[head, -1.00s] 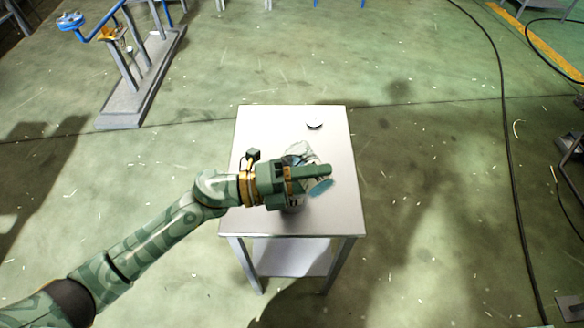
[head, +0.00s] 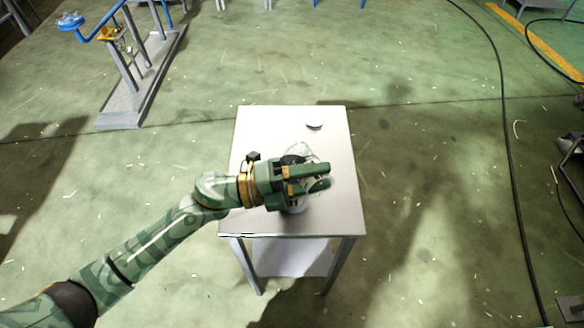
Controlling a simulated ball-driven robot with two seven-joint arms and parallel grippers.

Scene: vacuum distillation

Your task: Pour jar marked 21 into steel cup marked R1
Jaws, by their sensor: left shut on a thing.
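My left gripper (head: 322,178) is shut on a clear glass jar (head: 301,150) above the middle of the small table. The jar looks tilted, and its parts show on both sides of the fingers. Its mark cannot be read. I cannot tell whether liquid is flowing. My right gripper is out of view.
The small white-topped table (head: 258,131) has bare room around the gripper. A small thin, dark-edged disc (head: 314,127) lies near its back edge. A blue-railed stand (head: 130,105) is at the back left. A black cable (head: 505,120) runs along the floor at right.

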